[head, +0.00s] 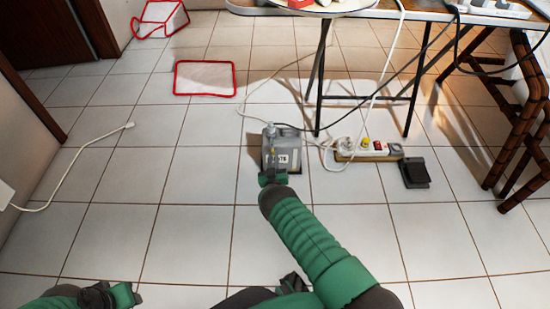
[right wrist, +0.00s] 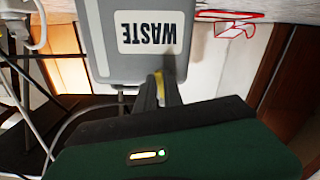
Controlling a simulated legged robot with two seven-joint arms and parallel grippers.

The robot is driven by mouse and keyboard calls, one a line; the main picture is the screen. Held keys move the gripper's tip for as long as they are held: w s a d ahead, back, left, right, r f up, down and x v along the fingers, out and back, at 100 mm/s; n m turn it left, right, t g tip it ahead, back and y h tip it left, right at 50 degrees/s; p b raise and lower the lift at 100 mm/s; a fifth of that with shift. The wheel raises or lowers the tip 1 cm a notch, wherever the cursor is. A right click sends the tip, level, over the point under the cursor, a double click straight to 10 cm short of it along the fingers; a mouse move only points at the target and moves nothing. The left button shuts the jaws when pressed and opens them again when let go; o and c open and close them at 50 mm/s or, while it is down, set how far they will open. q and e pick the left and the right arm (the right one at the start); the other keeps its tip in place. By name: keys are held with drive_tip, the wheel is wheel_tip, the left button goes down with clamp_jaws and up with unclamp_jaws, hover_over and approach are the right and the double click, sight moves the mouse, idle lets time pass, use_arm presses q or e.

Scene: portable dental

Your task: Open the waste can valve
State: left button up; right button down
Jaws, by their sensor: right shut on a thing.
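The grey waste can (head: 289,150) stands upright on the tiled floor in the middle of the head view. Its white WASTE label appears upside down in the right wrist view, where the can (right wrist: 102,48) fills the upper middle. My right gripper (head: 272,174) reaches the near side of the can. In the right wrist view its two dark fingers (right wrist: 166,88) are close together on a small yellow part, which looks like the valve (right wrist: 159,78). The fingers hide most of it. My left gripper (head: 122,294) is low at the left, away from the can; its jaw opening is unclear.
A power strip (head: 366,151) with cords and a black pedal (head: 414,172) lie right of the can. A table with dark legs (head: 318,92) stands behind. A red-edged mat (head: 205,64) lies far left. The floor left of the can is mostly clear.

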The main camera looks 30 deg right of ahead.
drive_tip(key=shift+a+f+m, duration=0.2)
drive_tip(key=shift+a+m, duration=0.1)
drive_tip(key=shift+m, duration=0.2)
drive_tip(key=c, duration=1.5)
unclamp_jaws()
drive_tip(key=shift+o, duration=0.2)
drive_tip(key=shift+r, duration=0.1)
drive_tip(key=p+v, duration=0.9)
drive_tip(key=v, duration=0.7)
drive_tip(key=shift+s, duration=0.4)
drive_tip(key=shift+a, duration=0.1)
